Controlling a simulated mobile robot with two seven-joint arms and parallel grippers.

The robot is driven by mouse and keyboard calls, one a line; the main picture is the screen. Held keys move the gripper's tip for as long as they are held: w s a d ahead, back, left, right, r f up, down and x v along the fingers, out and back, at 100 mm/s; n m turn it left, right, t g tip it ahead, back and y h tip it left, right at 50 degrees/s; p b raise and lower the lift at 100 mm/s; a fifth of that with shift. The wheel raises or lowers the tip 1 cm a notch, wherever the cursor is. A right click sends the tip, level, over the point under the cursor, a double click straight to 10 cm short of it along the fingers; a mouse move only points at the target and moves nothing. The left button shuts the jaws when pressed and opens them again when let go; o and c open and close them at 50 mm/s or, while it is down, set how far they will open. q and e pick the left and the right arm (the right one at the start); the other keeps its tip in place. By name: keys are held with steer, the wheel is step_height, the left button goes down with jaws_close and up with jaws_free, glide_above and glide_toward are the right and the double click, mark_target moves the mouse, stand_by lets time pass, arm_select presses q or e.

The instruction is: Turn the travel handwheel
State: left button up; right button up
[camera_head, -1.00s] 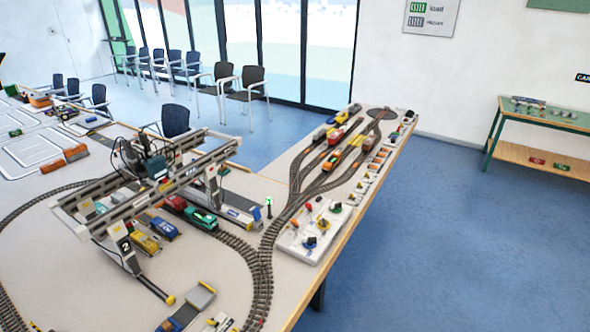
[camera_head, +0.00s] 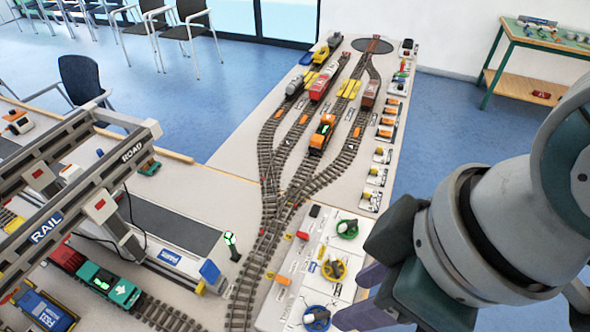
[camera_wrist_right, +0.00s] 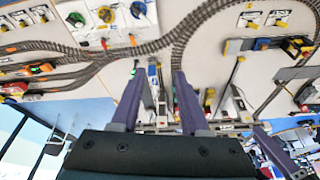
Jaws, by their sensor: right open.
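A white control panel (camera_head: 290,290) lies at the table's right edge. On it are a green handwheel (camera_head: 347,229), a yellow handwheel (camera_head: 333,268) and a blue handwheel (camera_head: 316,318). I cannot read which is marked travel. My right gripper (camera_head: 352,296) has purple fingers and appears beside the panel's right side in the head view. In the wrist view the gripper (camera_wrist_right: 160,74) is open with nothing held. My left gripper is out of view.
The gantry crane (camera_head: 75,180), marked RAIL and ROAD, stands over the tracks at left. A green locomotive (camera_head: 108,284) is below it. A small signal (camera_head: 231,245) stands between crane and panel. Branching tracks with wagons run behind the panel.

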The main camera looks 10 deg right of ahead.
steer(key=w+a+f+n+b, duration=0.2)
steer(key=w+f+n+b, duration=0.15)
steer(key=f+b, duration=0.6)
steer(key=n+g+h+b, duration=0.25)
steer(key=n+b, duration=0.35)
steer(key=b, duration=1.4)
glide_toward(316, 315)
step_height(316, 315, down, 9)
steer(key=shift+s+a+r+b, duration=0.1)
steer(key=shift+s+b, duration=0.1)
steer(key=shift+b, duration=1)
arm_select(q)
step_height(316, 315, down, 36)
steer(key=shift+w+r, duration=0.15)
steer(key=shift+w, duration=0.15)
arm_select(e)
jaws_close()
